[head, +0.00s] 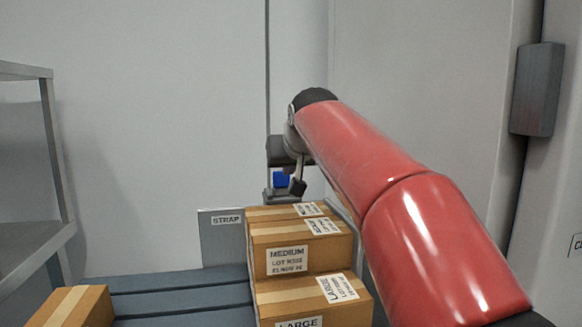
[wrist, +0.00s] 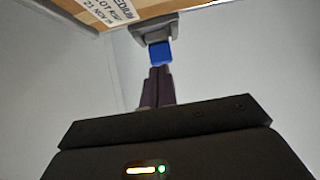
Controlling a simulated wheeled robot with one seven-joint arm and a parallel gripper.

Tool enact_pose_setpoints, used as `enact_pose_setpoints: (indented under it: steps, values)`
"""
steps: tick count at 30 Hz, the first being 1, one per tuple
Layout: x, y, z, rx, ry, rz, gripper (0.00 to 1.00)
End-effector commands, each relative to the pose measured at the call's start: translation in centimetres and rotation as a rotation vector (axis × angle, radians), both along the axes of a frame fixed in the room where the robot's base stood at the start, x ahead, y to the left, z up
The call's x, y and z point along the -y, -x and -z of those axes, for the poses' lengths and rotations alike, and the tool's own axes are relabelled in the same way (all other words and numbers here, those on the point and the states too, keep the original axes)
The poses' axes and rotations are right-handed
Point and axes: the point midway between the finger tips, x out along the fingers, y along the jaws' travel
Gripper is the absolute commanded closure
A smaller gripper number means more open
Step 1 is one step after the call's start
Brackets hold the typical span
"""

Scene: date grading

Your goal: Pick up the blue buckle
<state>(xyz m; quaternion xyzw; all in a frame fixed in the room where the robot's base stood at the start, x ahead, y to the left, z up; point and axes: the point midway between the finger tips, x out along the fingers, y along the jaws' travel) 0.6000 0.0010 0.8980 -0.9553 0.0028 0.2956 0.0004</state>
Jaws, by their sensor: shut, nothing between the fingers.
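The blue buckle (head: 281,180) is a small block at a grey holder (head: 281,196) behind the carton stack. In the wrist view the buckle (wrist: 160,52) sticks out from the grey holder (wrist: 154,31). My gripper (wrist: 160,70) is shut and empty. Its dark fingertips are together and point at the buckle, right at its near edge in the wrist view. I cannot tell whether they touch it. In the head view my red arm reaches over from the right, and the fingertips are hard to make out.
Labelled cartons (head: 297,254) are stacked just in front of the holder. Another carton (head: 80,308) sits at the lower left on the slatted blue-grey surface (head: 180,303). A grey panel marked STRAP (head: 221,243) stands behind. A metal shelf (head: 28,243) is at the left.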

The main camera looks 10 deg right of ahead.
Motion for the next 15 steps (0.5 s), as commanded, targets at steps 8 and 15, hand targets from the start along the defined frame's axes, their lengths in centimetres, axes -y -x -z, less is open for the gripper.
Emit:
enact_pose_setpoints:
  steps: [8,15]
  values:
    - [0.0,-6.0,-0.1,-0.002,-0.003,-0.002,1.0]
    - [0.1,-8.3,1.0,0.0,-0.002,0.001,1.0]
